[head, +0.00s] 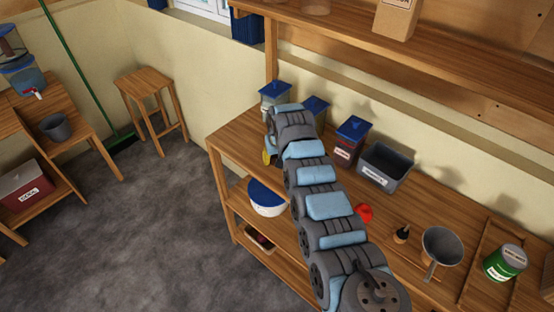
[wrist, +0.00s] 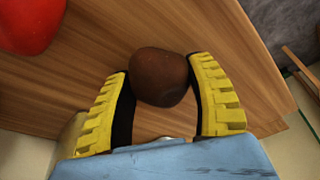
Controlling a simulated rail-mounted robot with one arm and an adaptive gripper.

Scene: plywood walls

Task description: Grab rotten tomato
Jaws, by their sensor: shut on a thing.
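A dark brown, round rotten tomato (wrist: 160,78) is between the two yellow-ridged fingers of my gripper (wrist: 163,68) in the wrist view. The fingers touch it from both sides, shut on it, over a wooden surface. In the head view only a small yellow part of my gripper (head: 267,157) shows beside my arm, near the left end of the bench; the rotten tomato is hidden there. A bright red tomato (wrist: 28,22) lies at the upper left of the wrist view, apart from the fingers.
The wooden bench (head: 237,140) holds lidded blue containers, a grey bin (head: 384,166), a red object (head: 363,212), a grey funnel-like pot (head: 441,245) and a green can (head: 505,262). A white bowl with a blue lid (head: 266,197) stands on the lower shelf. A stool (head: 144,84) stands at the back.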

